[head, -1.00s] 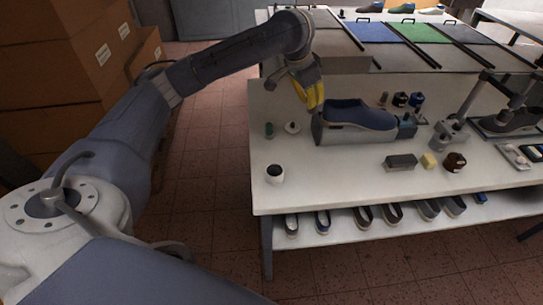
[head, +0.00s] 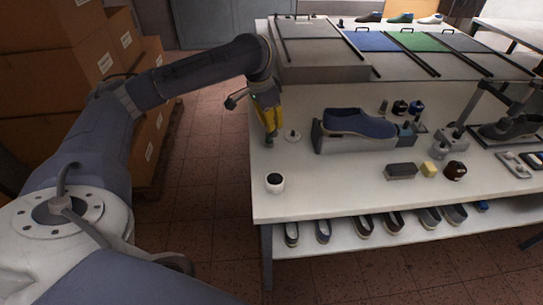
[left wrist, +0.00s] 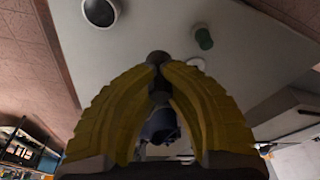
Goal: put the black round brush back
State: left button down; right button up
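In the left wrist view, my left gripper (left wrist: 160,68) has its yellow fingers closed around a dark, slender piece with a round dark end, which I take for the black round brush (left wrist: 158,58). Its lower part is hidden between the fingers. In the head view, my left gripper (head: 271,133) hangs above the table's left part, and the brush cannot be made out there. A white cup with a dark inside (head: 275,187) stands nearer the front edge; it also shows in the left wrist view (left wrist: 101,12). My right gripper is not in view.
A blue shoe (head: 358,122) sits on a grey stand to the right.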

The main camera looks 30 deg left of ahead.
pick_arm(q)
jog(key=shift+s+a+f+x, duration=0.15)
jog(key=shift+s+x, duration=0.3)
jog(key=shift+x, duration=1.75)
jog(key=shift+s+a+f+x, duration=0.1)
jog(key=shift+s+a+x, duration=0.25)
jog(key=shift+x, duration=1.85)
jog(key=shift+s+a+f+x, duration=0.1)
jog(key=shift+s+x, duration=0.5)
jog(key=shift+x, duration=1.65)
jog(key=c, duration=1.5)
grip_release()
jog(key=shift+o, duration=0.2)
jog(key=shift+r, duration=0.1)
jog(key=d+v, duration=0.1)
jog(key=v, duration=1)
jog(key=shift+a+r, duration=0.45)
jog(key=shift+a, duration=0.05)
